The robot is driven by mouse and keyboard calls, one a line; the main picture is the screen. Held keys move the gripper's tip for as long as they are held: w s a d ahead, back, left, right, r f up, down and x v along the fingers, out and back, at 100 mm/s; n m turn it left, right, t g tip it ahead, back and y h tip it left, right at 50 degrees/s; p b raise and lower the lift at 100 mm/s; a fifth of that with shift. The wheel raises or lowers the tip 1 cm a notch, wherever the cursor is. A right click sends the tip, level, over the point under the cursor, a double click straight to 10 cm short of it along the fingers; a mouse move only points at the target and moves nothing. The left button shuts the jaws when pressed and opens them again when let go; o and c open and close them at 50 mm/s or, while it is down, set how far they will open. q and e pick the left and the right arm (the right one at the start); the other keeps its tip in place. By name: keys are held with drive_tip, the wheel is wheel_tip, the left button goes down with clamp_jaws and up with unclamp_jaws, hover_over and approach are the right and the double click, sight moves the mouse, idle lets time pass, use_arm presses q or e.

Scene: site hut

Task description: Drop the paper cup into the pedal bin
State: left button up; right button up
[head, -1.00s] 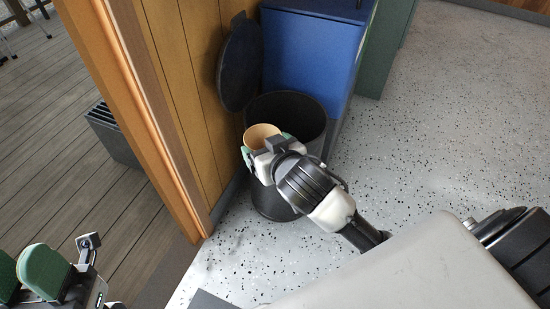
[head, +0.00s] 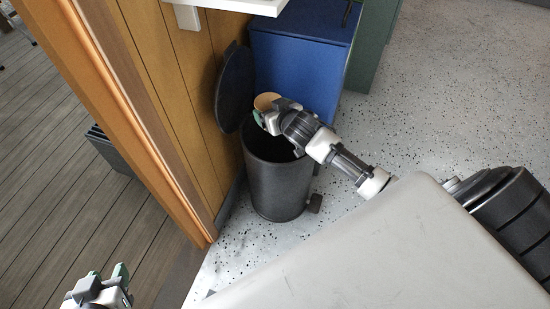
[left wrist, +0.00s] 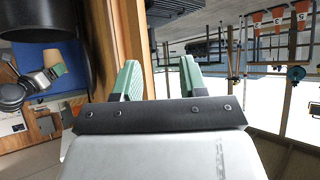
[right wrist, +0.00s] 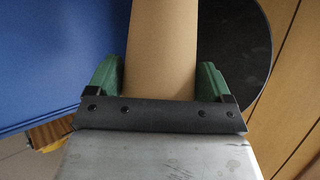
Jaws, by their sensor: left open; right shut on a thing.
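The tan paper cup (head: 266,101) is in my right gripper (head: 264,117), which is shut on it above the back of the pedal bin's opening. The cup also fills the middle of the right wrist view (right wrist: 162,50), between the green fingers. The black pedal bin (head: 277,187) stands on the floor against the wooden wall, with its round lid (head: 234,90) raised. My right forearm covers part of the bin's mouth. My left gripper (head: 106,278) is open and empty at the lower left, away from the bin.
A blue cabinet (head: 305,65) stands right behind the bin, with a green one (head: 371,45) beyond. A white shelf edge (head: 235,5) juts from the wall above. A wooden door post (head: 140,130) is at the left. Speckled floor (head: 430,110) is open at the right.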

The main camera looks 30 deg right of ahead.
use_arm(q)
drive_tip(key=s+a+f+g+y+p, duration=0.2)
drive_tip(key=s+a+g+p, duration=0.1)
drive_tip(key=s+g, duration=0.5)
use_arm(e)
drive_tip(key=w+d+r, duration=0.1)
drive_tip(key=d+r, duration=0.1)
drive_tip(key=d, duration=0.5)
use_arm(q)
drive_tip(key=w+d+t+h+b, duration=0.2)
drive_tip(key=w+d+t+b, duration=0.1)
drive_tip(key=w+t+b, duration=0.3)
drive_tip(key=w+d+r+t+h+b, duration=0.1)
drive_tip(key=w+d+r+t+h, duration=0.1)
drive_tip(key=w+r+t, duration=0.4)
wheel_tip(320, 180, up, 3)
drive_tip(key=d+t, duration=0.1)
drive_tip(key=t, duration=0.2)
drive_tip(key=shift+r+m+h, duration=0.2)
drive_tip(key=shift+m+h, duration=0.1)
use_arm(e)
drive_tip(key=shift+m+h, duration=0.4)
wheel_tip(320, 180, down, 6)
drive_tip(key=shift+r, duration=0.1)
